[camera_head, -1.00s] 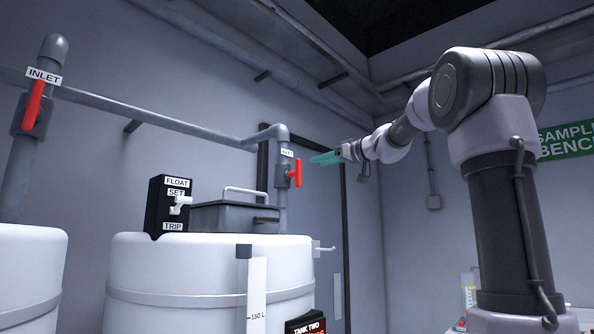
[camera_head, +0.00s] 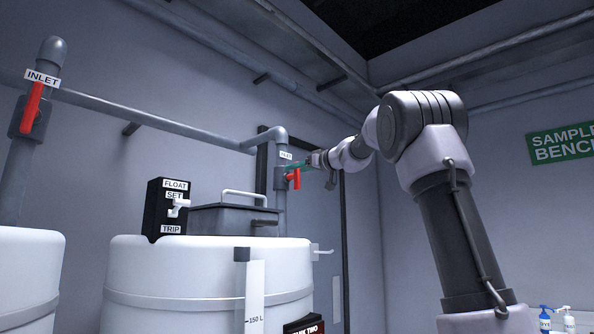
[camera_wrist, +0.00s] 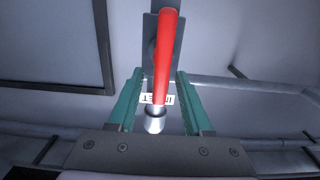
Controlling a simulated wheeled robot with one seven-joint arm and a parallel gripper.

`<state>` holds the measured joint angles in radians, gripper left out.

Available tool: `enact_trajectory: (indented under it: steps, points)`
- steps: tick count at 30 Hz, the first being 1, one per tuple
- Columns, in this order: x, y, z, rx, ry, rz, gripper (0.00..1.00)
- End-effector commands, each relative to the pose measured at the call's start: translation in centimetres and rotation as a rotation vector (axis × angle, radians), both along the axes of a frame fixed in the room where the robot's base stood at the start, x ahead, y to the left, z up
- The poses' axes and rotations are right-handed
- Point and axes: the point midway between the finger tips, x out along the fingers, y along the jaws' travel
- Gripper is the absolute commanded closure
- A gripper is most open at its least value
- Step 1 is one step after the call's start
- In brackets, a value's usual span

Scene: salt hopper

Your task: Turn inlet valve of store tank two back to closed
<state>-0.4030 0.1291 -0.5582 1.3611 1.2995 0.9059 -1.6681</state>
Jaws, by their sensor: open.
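The inlet valve of tank two has a red lever handle (camera_head: 293,179) on the grey vertical pipe above the tank's right side, under a small INLET label (camera_head: 286,155). In the wrist view the red handle (camera_wrist: 165,55) lies between the two green fingers, with a gap on each side. My gripper (camera_head: 301,167) is open at the valve, its fingers reaching in from the right; it also shows in the wrist view (camera_wrist: 160,95). Whether a finger touches the handle cannot be told. Tank two (camera_head: 180,265) is a white round tank below.
A grey lidded box (camera_head: 235,217) and a black float panel (camera_head: 167,207) stand on tank two. Another red inlet handle (camera_head: 32,108) is on the left pipe. A sample bench sign (camera_head: 563,143) hangs at right. Bottles (camera_head: 545,318) stand at lower right.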

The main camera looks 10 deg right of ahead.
Motion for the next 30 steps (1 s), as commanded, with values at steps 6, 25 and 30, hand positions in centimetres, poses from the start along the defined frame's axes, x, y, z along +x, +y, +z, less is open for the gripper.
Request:
enact_trajectory:
  steps: [6, 25, 30]
  points:
    - [-0.03, -0.01, -0.01, 0.0, 0.0, 0.0, 0.92]
    - [0.19, -0.35, -0.07, 0.118, 0.087, 0.0, 1.0]
    - [0.41, -0.74, -0.16, 0.233, 0.171, -0.001, 1.0]
